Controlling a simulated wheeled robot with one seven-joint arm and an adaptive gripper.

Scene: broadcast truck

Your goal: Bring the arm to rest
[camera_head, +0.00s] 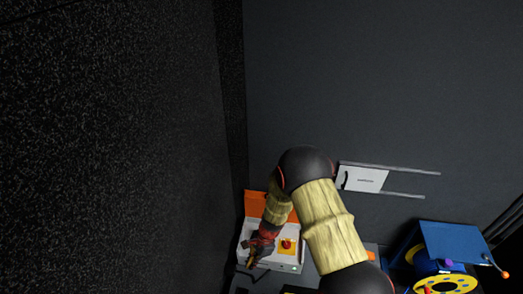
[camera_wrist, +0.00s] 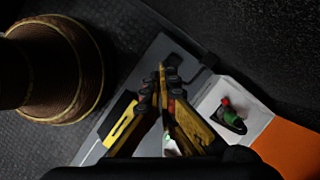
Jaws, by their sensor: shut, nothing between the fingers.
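My arm reaches down over a white box (camera_head: 289,267) with an orange back panel (camera_head: 256,204). My gripper (camera_head: 251,264) is at the left part of this box, low and close to it; I cannot tell whether it touches. In the wrist view the yellow and black fingers of my gripper (camera_wrist: 165,74) meet at their tips with nothing held. A red knob (camera_head: 287,244) on a yellow plate is on the box, right of my gripper. The wrist view shows a small dark part with red and green (camera_wrist: 230,115) on a white surface beside the orange panel (camera_wrist: 290,150).
A dark speckled wall (camera_head: 110,150) stands close on the left. A grey back wall (camera_head: 380,80) carries a white plate (camera_head: 363,178) on two rails. A blue reel unit (camera_head: 452,242) with a yellow wheel (camera_head: 446,285) is at the lower right. The space above the arm looks clear.

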